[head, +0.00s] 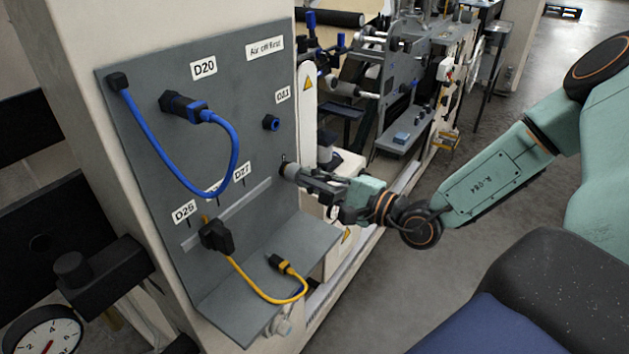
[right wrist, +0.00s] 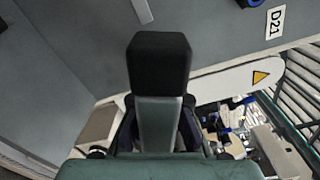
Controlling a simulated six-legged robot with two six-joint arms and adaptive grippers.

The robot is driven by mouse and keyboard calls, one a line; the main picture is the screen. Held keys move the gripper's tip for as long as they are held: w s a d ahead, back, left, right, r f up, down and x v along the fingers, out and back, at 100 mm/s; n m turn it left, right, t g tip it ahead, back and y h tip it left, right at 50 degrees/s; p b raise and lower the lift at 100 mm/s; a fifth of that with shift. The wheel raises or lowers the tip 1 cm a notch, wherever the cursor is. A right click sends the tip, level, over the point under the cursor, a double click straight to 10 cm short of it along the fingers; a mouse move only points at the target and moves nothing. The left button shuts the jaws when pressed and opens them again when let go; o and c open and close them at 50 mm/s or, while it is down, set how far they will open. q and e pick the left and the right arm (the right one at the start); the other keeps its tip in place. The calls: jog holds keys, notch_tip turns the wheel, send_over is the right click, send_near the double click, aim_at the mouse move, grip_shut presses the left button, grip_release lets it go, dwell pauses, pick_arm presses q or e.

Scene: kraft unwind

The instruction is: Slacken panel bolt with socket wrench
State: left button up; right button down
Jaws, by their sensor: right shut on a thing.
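My right gripper (head: 303,177) is at the right part of the grey panel (head: 255,95), shut on a short dark piece (head: 289,170), probably the socket wrench. The piece's end is at or very near the panel face, below the blue-ringed port; I cannot tell whether it touches. In the right wrist view a black block on a grey shank (right wrist: 158,65) stands in front of the camera and hides the grip. No panel bolt shows clearly; the gripper may cover it. My left gripper is not in view.
A blue cable (head: 236,150) loops across the panel from a black connector. A yellow cable (head: 250,283) hangs over the grey shelf (head: 310,250) below. A pressure gauge (head: 45,333) stands at lower left. Machinery fills the back; floor to the right is open.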

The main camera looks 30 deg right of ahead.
dwell(0.3)
jog(key=shift+w+n, duration=0.1)
jog(key=shift+n, duration=1)
jog(key=shift+n, duration=1.1)
jog(key=shift+n+p, duration=0.4)
jog(key=shift+n, duration=0.8)
jog(key=shift+n, duration=1.1)
